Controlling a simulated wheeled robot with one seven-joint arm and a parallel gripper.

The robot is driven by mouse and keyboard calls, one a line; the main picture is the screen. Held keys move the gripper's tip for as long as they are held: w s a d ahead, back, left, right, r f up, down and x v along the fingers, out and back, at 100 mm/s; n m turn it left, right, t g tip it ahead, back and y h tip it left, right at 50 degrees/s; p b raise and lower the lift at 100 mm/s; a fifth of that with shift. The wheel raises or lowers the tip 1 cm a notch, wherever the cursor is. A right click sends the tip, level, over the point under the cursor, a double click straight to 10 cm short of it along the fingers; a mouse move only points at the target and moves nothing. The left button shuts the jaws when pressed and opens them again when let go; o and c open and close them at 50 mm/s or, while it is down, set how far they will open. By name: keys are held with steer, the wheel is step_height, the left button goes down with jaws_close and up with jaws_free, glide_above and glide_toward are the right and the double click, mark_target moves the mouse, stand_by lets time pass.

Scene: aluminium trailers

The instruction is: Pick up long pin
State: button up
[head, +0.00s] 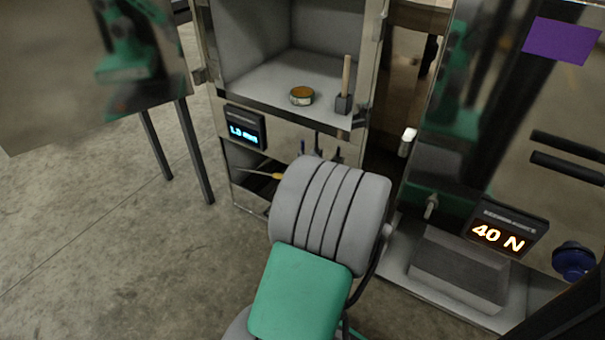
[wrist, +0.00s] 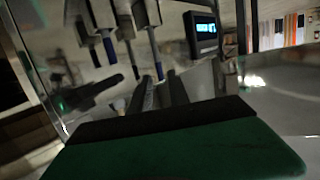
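Several grey metal pins with blue ends show in the wrist view. One pin (wrist: 154,50) has its blue end just beyond my gripper (wrist: 160,84). It looks like the long pin, but I cannot be sure. My gripper's two dark fingers stand apart with a gap between them, and no pin is clearly held. In the head view my own arm hides the gripper. Only a small part of the pins (head: 317,142) shows above the arm, in front of the cabinet's lower part.
A metal cabinet (head: 290,132) carries a lit display (head: 244,130). Its upper shelf holds a round tin (head: 302,96) and a wooden-handled block tool (head: 345,88). A yellow-handled tool (head: 268,175) lies lower. A "40 N" display (head: 497,232) stands right.

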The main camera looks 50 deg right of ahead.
mark_target(303, 146)
steer(key=b+x, duration=0.2)
steer(key=x, duration=0.4)
steer(key=shift+w+d, duration=0.25)
steer(key=shift+d, duration=0.05)
steer(key=shift+w+d+r, duration=0.1)
steer(key=shift+w+d, duration=0.1)
jaws_close()
stand_by(0.8)
